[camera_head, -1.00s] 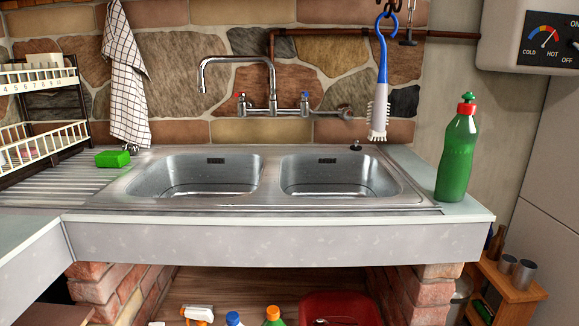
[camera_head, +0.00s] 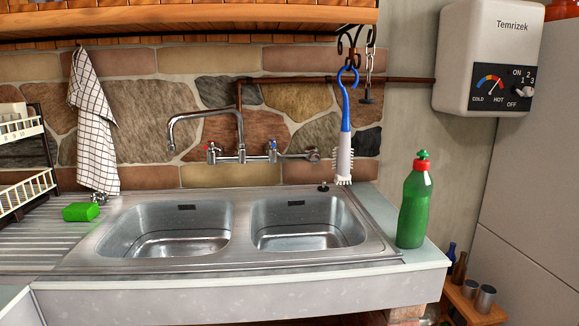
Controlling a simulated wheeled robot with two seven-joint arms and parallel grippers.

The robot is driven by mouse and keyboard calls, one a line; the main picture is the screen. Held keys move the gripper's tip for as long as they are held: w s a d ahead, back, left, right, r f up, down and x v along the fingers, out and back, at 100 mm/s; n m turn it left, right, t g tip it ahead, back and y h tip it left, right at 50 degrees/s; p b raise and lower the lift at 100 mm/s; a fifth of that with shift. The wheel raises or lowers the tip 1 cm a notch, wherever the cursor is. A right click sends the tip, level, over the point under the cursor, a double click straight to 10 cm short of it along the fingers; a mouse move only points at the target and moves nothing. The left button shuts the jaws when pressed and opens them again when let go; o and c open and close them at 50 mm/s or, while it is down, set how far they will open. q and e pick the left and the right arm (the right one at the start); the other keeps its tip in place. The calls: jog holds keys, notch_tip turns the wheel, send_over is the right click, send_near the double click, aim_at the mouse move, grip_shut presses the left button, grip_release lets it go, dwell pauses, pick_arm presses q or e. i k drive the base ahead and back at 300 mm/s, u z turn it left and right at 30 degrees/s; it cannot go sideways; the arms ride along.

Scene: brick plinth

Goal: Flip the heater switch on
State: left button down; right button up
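The heater (camera_head: 487,58) is a pale box labelled Temrizek, mounted on the wall at the upper right. Its dark panel (camera_head: 502,88) has a coloured cold-to-hot gauge. The switch (camera_head: 523,91) is a small light knob at the panel's right side, among the marks ON, 1, 2, 3 and OFF. The knob is too small to tell for sure which mark it points at. Neither of my grippers shows in the head view.
A green bottle (camera_head: 413,207) stands on the counter's right end, below and left of the heater. A blue-handled brush (camera_head: 345,140) hangs from a hook. The double sink (camera_head: 300,222) is empty. A wooden shelf (camera_head: 200,22) runs above. A small wooden rack (camera_head: 470,305) stands low right.

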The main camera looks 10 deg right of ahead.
aim_at(516, 89)
jog(key=z, duration=1.2)
jog(key=k, duration=0.6)
jog(key=z, duration=0.65)
jog(key=i, duration=1.3)
jog(key=u, duration=0.65)
jog(key=i, duration=1.15)
jog(key=u, duration=1.05)
